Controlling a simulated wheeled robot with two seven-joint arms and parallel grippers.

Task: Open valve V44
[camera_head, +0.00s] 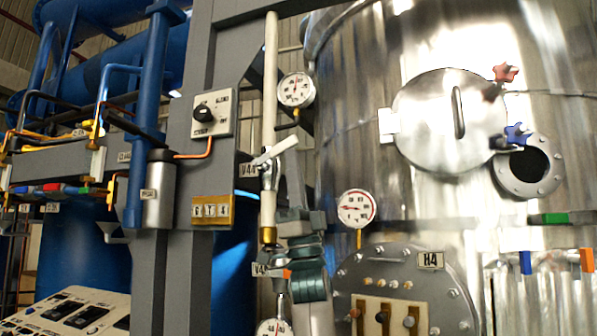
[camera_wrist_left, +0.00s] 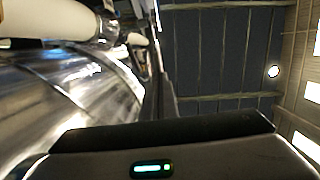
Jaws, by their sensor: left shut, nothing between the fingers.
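The V44 label (camera_head: 248,170) sits beside a white vertical pipe (camera_head: 270,90) in the head view. A pale lever handle (camera_head: 277,150) lies aslant across this pipe, its right end higher. My left gripper (camera_head: 268,172) is at the lever, just below and in front of it, with its arm rising from below. Its fingers are shut with nothing between them; whether they touch the lever I cannot tell. The left wrist view shows a white pipe (camera_wrist_left: 50,18) at upper left, close to the gripper. My right gripper is not in view.
A shiny steel tank (camera_head: 430,210) with a round hatch (camera_head: 447,120) fills the right side. A grey column (camera_head: 190,180) with a switch box (camera_head: 213,113) is at left. A control panel (camera_head: 75,312) is at lower left.

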